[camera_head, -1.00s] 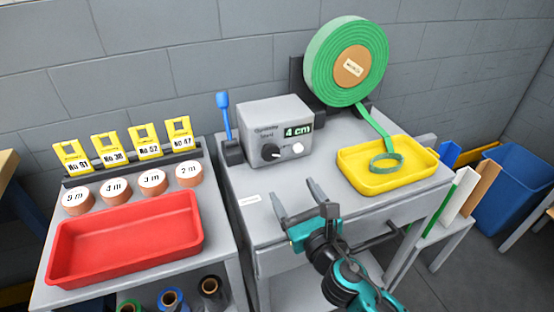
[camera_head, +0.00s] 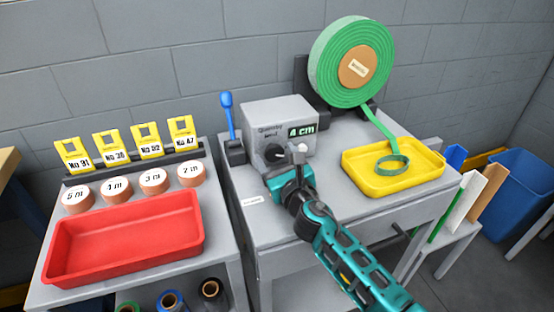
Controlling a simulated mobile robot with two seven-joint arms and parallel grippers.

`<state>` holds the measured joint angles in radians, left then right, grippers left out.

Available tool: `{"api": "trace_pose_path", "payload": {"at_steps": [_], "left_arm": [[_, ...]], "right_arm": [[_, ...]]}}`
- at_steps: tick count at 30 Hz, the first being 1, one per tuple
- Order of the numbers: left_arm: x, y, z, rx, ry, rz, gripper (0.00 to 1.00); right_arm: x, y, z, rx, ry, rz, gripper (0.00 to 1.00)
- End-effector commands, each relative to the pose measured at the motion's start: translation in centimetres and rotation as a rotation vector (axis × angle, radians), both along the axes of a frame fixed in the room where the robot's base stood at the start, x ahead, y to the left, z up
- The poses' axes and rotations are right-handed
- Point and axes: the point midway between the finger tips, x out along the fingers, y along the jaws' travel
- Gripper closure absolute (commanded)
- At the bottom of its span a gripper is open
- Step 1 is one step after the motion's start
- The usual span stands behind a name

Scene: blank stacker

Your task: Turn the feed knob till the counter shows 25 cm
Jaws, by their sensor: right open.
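The grey feed box (camera_head: 262,119) stands on the right-hand bench. Its counter (camera_head: 301,131) reads 4 cm in green. The dark feed knob (camera_head: 272,152) is on the box's front face, partly hidden by my gripper. My right gripper (camera_head: 284,160) is open in front of the box, close to the knob; I cannot tell whether its fingers touch it. Green webbing runs from a large roll (camera_head: 327,57) into a yellow tray (camera_head: 362,178). My left gripper is not in view.
A blue-handled tool (camera_head: 227,112) stands upright left of the box. A red tray (camera_head: 75,262), several labelled discs and yellow number tags (camera_head: 74,155) are on the left bench. A blue bin (camera_head: 519,189) stands at the right. The wall is close behind.

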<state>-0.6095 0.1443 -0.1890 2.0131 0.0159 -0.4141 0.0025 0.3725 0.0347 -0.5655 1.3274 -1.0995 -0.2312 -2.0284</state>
Motion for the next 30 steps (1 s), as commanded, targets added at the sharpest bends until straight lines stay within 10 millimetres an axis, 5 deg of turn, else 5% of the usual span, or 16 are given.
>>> {"api": "trace_pose_path", "payload": {"at_steps": [7,24,30], "left_arm": [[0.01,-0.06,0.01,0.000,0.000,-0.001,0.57],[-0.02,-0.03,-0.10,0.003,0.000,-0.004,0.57],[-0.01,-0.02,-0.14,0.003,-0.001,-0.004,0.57]], "right_arm": [[0.03,0.02,0.04,0.001,0.000,0.000,0.26],[-0.01,0.00,0.02,0.000,0.000,0.000,0.80],[-0.01,0.00,0.00,0.015,0.005,0.000,0.80]]}}
